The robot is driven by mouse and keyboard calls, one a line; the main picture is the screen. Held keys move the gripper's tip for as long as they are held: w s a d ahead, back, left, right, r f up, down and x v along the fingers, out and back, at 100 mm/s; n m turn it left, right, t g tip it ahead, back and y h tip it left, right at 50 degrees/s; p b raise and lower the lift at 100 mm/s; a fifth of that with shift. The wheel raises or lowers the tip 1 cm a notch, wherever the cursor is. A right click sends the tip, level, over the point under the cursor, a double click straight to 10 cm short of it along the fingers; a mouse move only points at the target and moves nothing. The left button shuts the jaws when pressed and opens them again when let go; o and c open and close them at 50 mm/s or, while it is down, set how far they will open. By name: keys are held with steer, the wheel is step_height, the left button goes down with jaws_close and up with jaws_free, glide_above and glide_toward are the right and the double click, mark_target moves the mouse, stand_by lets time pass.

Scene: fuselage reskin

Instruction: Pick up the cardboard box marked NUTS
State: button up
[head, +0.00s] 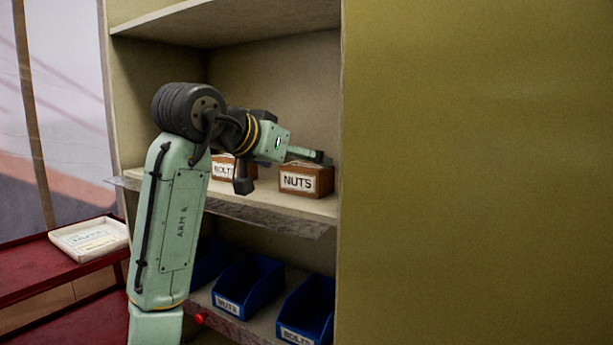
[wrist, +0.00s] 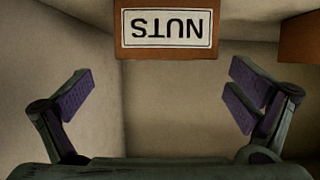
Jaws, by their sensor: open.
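The brown cardboard box marked NUTS (head: 305,181) stands on the upper shelf, close to the right wall of the shelf unit in the head view. In the wrist view the NUTS box (wrist: 167,52) is at the top centre, with its label upside down. My gripper (head: 322,158) is at the box's top in the head view, and I cannot tell whether it touches. In the wrist view my gripper (wrist: 160,95) is open, its two fingers spread wide with nothing between them. The box's upper part runs out of the wrist view.
A box marked BOLTS (head: 222,170) stands left of the NUTS box, partly hidden by my arm. Blue bins (head: 250,288) sit on the lower shelf (head: 268,325). A white tray (head: 90,238) lies on a red surface at left. A yellow-green panel (head: 480,170) fills the right.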

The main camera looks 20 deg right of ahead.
mark_target(307, 165)
steer(key=x, duration=0.2)
steer(key=p+x, duration=0.1)
steer(key=x, duration=0.2)
steer(key=shift+w+a+f, duration=0.1)
steer(key=shift+w+a, duration=0.1)
steer(key=shift+c, duration=0.4)
steer(key=c, duration=1.5)
